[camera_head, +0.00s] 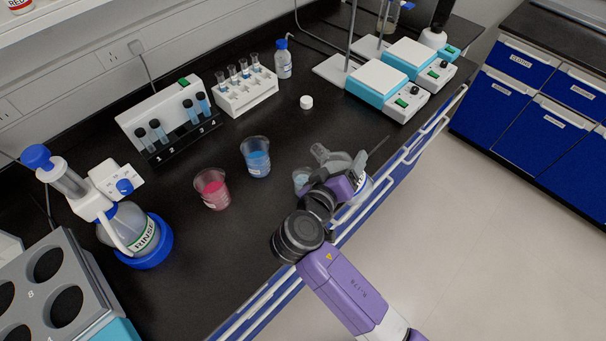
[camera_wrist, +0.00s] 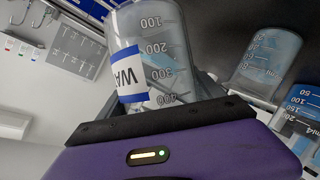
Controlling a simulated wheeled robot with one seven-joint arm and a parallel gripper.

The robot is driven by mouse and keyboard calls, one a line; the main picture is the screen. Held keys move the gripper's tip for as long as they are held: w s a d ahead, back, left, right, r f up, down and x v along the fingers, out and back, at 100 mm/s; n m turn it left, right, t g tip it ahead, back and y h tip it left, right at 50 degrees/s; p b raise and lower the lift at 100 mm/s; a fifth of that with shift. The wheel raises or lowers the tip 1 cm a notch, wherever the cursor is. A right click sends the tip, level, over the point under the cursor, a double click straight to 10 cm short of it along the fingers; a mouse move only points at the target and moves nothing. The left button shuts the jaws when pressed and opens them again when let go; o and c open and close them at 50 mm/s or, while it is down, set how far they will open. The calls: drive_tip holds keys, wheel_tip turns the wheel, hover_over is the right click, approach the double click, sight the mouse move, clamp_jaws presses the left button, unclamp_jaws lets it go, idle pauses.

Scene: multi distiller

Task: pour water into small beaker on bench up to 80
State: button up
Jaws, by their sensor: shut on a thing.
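My gripper (camera_head: 346,180) is shut on a clear graduated water vessel (camera_head: 335,160), held tilted above the bench's front edge with its mouth toward the left. In the wrist view the vessel (camera_wrist: 160,50) shows marks from 100 to 400 and a blue-and-white label beginning "WA". The small beaker (camera_head: 300,177) stands on the bench just left of my gripper, partly hidden by my arm. A clear graduated beaker (camera_wrist: 268,62) also shows in the wrist view, apart from the held vessel. Its water level cannot be read.
A blue-liquid beaker (camera_head: 256,157) and a pink-liquid beaker (camera_head: 212,188) stand to the left. A white cap (camera_head: 306,102) lies behind. A rinse bottle (camera_head: 131,228), vial racks and hotplates (camera_head: 390,80) stand around. The bench between the cap and hotplates is clear.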

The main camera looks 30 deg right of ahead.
wheel_tip(320, 180, down, 2)
drive_tip(key=m+b, duration=0.2)
drive_tip(key=shift+d+y+b, duration=0.1)
drive_tip(key=shift+y+b, duration=0.3)
drive_tip(key=shift+s+d+m+t+y+b, duration=0.1)
drive_tip(key=shift+m+t+y+b, duration=0.2)
drive_tip(key=shift+m+t+b, duration=0.15)
drive_tip(key=m+t+y+b, duration=0.1)
drive_tip(key=m+b, duration=0.1)
drive_tip(key=b, duration=0.1)
drive_tip(key=shift+f, duration=0.15)
drive_tip(key=shift+m+t+y+b, duration=0.25)
drive_tip(key=shift+m+y+b, duration=0.1)
drive_tip(key=shift+b, duration=0.15)
